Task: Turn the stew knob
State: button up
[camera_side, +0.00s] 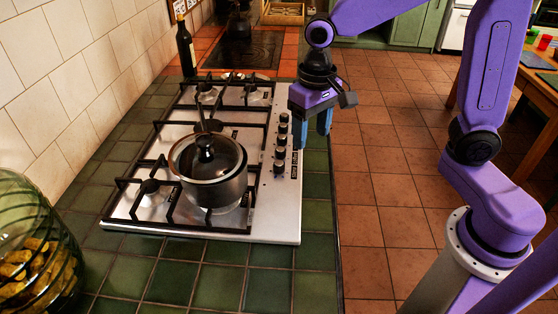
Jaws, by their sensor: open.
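The stove (262,215) is a silver gas hob with black grates, set in a green tiled counter. A column of several black knobs (280,141) runs along its right edge. A dark pot with a glass lid (218,188) stands on the near right burner area; which knob belongs to it cannot be told. My gripper (312,137) points down just right of the knobs, near their far end, with blue fingers. It is open and holds nothing visible. It looks apart from the knobs, though the gap is hard to judge.
A dark bottle (186,50) stands at the back left by the tiled wall. A glass jar (35,255) with yellow pieces is at the near left. The green counter (215,285) in front of the hob is clear. A wooden table (538,90) stands at the far right.

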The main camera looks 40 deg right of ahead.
jog(key=w+f+m, duration=0.1)
jog(key=w+m, duration=0.4)
jog(key=w, duration=0.3)
jog(key=m, duration=0.4)
send_near(279, 163)
notch_tip(279, 163, down, 9)
jog(key=shift+w+f, duration=0.1)
jog(key=shift+w, duration=0.05)
jog(key=c, duration=1)
